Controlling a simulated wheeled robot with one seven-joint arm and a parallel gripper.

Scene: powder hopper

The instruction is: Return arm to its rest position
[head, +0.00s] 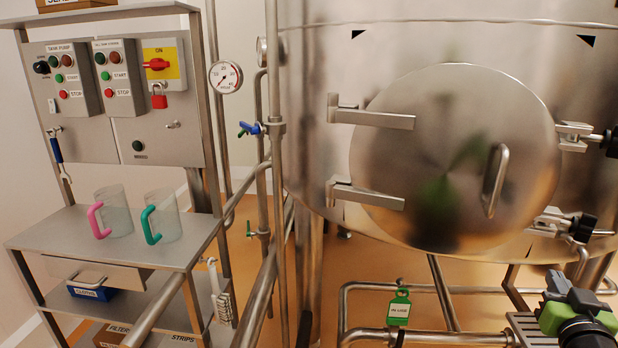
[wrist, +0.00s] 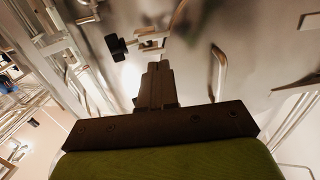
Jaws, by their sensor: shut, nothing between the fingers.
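My gripper (wrist: 158,68) shows in the wrist view, its dark fingers together and nothing between them. It points toward the steel tank and stands apart from the door's handle, as far as this view shows. In the head view a green and black part of my arm (head: 580,318) shows at the lower right corner; the fingers cannot be made out there. The tank's round door (head: 450,130) is closed against the tank, with its bar handle (head: 496,180) on the right half.
Two black-knobbed clamps (head: 585,228) stick out at the door's right edge. A steel bench (head: 60,232) with two jugs (head: 160,215) and a control panel stands at the left.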

